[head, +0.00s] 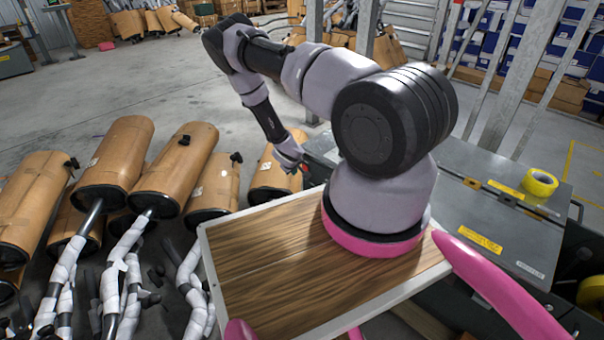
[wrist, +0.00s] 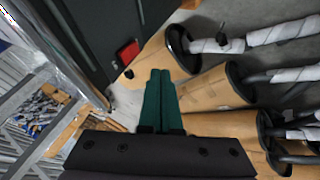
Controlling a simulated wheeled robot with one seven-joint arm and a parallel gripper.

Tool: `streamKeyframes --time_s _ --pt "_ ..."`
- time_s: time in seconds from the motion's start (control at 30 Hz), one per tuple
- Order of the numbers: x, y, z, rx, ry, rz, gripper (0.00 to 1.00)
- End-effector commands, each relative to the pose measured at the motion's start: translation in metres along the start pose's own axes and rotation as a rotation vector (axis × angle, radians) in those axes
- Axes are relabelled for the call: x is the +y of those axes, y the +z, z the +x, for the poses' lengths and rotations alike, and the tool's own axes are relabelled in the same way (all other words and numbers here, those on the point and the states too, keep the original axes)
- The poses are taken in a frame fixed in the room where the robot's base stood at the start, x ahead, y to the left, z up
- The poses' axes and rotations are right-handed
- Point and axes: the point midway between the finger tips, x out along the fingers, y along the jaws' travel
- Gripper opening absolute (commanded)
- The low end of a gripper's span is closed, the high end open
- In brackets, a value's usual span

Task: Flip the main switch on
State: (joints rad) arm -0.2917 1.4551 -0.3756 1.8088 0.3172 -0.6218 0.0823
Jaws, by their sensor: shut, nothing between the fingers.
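A small red part with a dark surround, which looks like the main switch (wrist: 128,53), sits on the side of a dark grey cabinet (wrist: 95,30) in the wrist view. In the head view a small red spot (head: 305,167) shows beside the end of my arm. My gripper (wrist: 160,75) has two green fingers pressed together with nothing between them. Its fingertips appear just below and right of the red part in the wrist view, apart from it in the picture. Whether the switch is on or off cannot be told.
Several cardboard-wrapped mufflers (head: 178,170) with white-wrapped pipes stand on the floor at left. A grey machine top (head: 500,215) with yellow tape (head: 539,182) lies at right. Metal posts (head: 312,60) rise behind my arm. Open floor (head: 90,90) lies at the back left.

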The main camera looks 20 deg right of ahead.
Motion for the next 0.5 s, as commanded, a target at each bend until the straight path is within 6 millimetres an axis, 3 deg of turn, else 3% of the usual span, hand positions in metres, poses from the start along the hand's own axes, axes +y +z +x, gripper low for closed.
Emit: streamKeyframes --time_s 0.3,0.5 --pt "0.001 0.001 0.070 0.000 0.001 0.001 0.00" --pt "0.025 0.002 0.086 0.000 0.002 0.004 0.00"
